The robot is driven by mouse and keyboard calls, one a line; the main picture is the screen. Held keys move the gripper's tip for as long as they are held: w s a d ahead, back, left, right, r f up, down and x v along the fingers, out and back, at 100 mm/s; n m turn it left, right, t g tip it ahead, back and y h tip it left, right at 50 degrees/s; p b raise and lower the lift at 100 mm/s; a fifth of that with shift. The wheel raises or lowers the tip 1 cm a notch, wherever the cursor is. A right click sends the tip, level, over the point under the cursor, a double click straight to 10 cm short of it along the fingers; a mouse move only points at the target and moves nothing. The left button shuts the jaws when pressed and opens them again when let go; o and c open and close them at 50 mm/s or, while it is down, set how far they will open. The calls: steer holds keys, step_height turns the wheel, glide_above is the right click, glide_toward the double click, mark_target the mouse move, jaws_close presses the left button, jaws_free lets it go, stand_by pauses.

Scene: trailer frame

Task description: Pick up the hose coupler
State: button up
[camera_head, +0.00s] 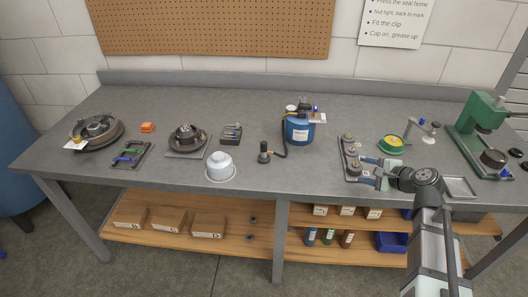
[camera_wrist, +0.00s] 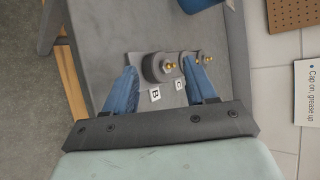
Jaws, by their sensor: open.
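A dark fitting with a knob-like top (camera_head: 264,152) stands on the bench at the end of a black hose, left of a blue pail (camera_head: 299,132); it looks like the hose coupler. My gripper (camera_head: 359,167) is open and well to the right of it, at a grey plate with dark round pieces. The coupler does not show in the wrist view.
The grey plate (camera_head: 343,159) carries several dark pieces. A green-yellow round tin (camera_head: 391,144) and a green press (camera_head: 477,122) stand to the right. A white bowl-like part (camera_head: 220,166) stands left of the coupler. The bench front between coupler and plate is clear.

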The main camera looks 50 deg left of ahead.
steer(key=w+a+r+m+t, duration=0.3)
steer(key=a+r+t, duration=0.1)
steer(key=a+r, duration=1.95)
steer(key=s+a+f+m+g+h, duration=0.2)
steer(key=s+a+h, duration=0.2)
steer(key=s+a, duration=0.35)
steer(key=s+a+f+m+g+h, duration=0.1)
steer(key=s+a+f+m+h, duration=0.2)
steer(key=s+a, duration=0.45)
steer(key=g+h, duration=0.3)
steer(key=h, duration=0.2)
glide_above(264, 149)
step_height(264, 149, down, 9)
steer(key=f, duration=0.5)
steer(key=w+f, duration=0.1)
steer(key=f, duration=0.1)
steer(key=shift+a+f, duration=0.2)
steer(key=shift+f, duration=0.1)
steer(key=shift+s+a+f, duration=0.1)
steer(key=shift+a+f, duration=0.05)
steer(key=shift+f, duration=1.2)
steer(key=shift+s+a+f, duration=0.1)
steer(key=shift+a+f, duration=0.05)
steer(key=shift+f, duration=1.15)
steer(key=shift+c, duration=0.3)
